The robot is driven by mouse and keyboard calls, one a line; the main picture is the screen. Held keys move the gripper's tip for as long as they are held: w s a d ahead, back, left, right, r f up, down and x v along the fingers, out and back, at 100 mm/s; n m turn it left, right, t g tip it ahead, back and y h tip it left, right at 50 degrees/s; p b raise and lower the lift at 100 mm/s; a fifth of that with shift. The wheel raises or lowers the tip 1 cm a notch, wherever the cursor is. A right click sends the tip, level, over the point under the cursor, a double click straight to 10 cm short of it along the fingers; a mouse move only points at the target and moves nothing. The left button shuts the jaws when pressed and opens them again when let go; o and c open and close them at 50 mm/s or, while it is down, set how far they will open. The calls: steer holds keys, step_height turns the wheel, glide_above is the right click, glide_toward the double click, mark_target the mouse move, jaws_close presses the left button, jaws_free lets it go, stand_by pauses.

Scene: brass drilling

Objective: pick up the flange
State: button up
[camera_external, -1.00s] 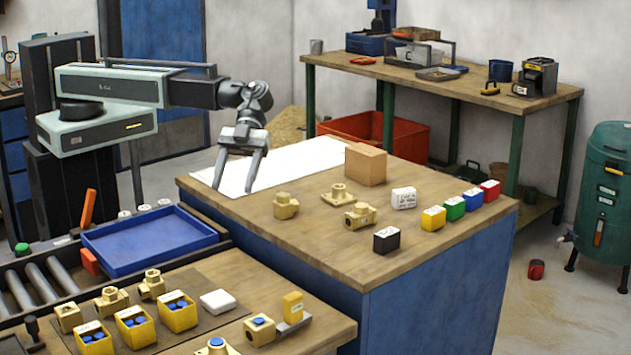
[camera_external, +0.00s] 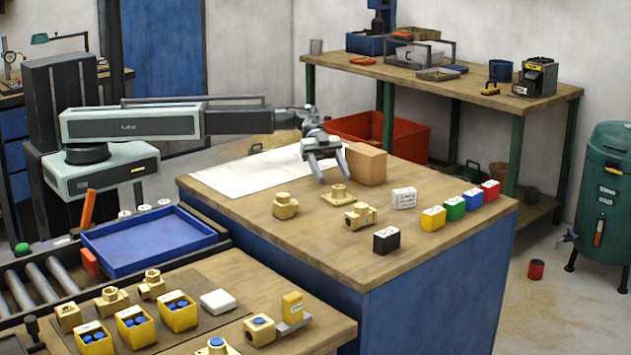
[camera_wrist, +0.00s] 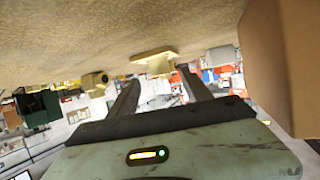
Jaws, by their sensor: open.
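The flange (camera_external: 339,196) is a brass piece with a flat square base and a raised boss, lying base-down on the wooden table. My gripper (camera_external: 333,178) is open and empty, its two fingers pointing down just above and behind the flange in the external view. In the wrist view, where the table top fills the upper part, the flange (camera_wrist: 157,62) shows just beyond the gap between my fingertips (camera_wrist: 157,76). The fingers do not visibly touch it.
A cardboard box (camera_external: 366,164) stands close beside my gripper; it fills the right of the wrist view (camera_wrist: 275,60). Brass fittings (camera_external: 286,205) and (camera_external: 361,216) flank the flange. A black block (camera_external: 386,240), white block (camera_external: 404,198) and coloured boxes (camera_external: 433,218) stand right.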

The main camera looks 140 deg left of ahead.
mark_target(337, 185)
steer(key=b+x, duration=0.1)
steer(key=x, duration=0.4)
steer(key=shift+f+b, duration=0.1)
steer(key=shift+b, duration=0.25)
steer(key=shift+s, duration=0.1)
steer(key=shift+c, duration=0.4)
jaws_close()
stand_by(0.4)
